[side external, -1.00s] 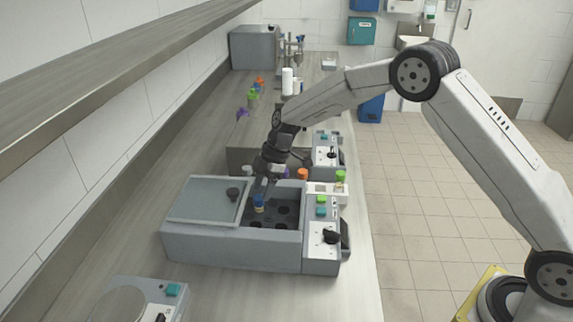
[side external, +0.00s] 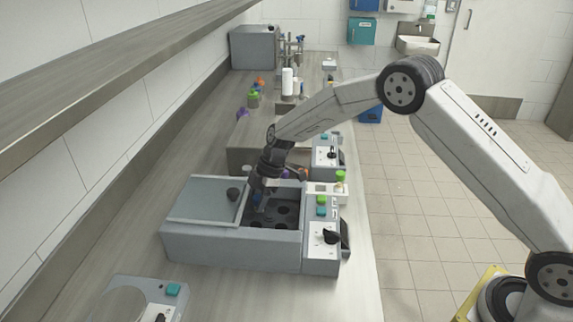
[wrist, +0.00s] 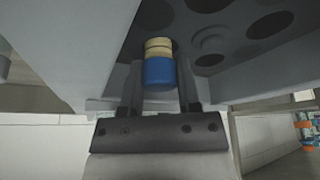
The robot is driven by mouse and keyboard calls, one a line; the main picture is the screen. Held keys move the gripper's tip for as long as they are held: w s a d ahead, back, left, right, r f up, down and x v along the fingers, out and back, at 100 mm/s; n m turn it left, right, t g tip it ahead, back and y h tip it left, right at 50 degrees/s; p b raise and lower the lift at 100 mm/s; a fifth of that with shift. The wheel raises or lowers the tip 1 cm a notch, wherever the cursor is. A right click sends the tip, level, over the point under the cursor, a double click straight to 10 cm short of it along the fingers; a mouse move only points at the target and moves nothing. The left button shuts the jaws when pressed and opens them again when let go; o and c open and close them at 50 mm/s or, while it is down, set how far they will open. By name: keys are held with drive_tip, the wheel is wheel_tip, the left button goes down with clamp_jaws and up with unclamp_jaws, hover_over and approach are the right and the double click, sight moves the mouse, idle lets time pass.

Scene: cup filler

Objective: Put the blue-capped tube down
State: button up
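The blue-capped tube (wrist: 159,68) shows in the wrist view as a blue part with pale yellow bands, between the two fingers of my gripper (wrist: 160,85). One finger is on each side of it. The frames do not show clearly whether the fingers press on it. In the side view my gripper (side external: 261,196) reaches down into the open part of the grey machine (side external: 232,245), near its left end. The tube is mostly hidden there by the fingers. Dark round holes show in the machine's plate (side external: 284,222) to the right of the tube.
The machine's grey lid (side external: 203,203) lies just left of my gripper, with a dark knob. A control panel (side external: 321,238) is on its right. A second machine (side external: 326,158) stands behind. A scale (side external: 140,300) is in front. A long shelf (side external: 110,85) runs along the left wall.

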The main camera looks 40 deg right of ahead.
clamp_jaws()
drive_tip(key=shift+r, duration=0.1)
drive_tip(key=shift+s+d+r, duration=0.15)
drive_tip(key=shift+r, duration=0.15)
wheel_tip(320, 180, up, 11)
drive_tip(key=s+d, duration=1.3)
drive_tip(key=s, duration=0.1)
drive_tip(key=shift+d+f, duration=0.15)
drive_tip(key=shift+d, duration=0.25)
drive_tip(key=shift+w, duration=0.1)
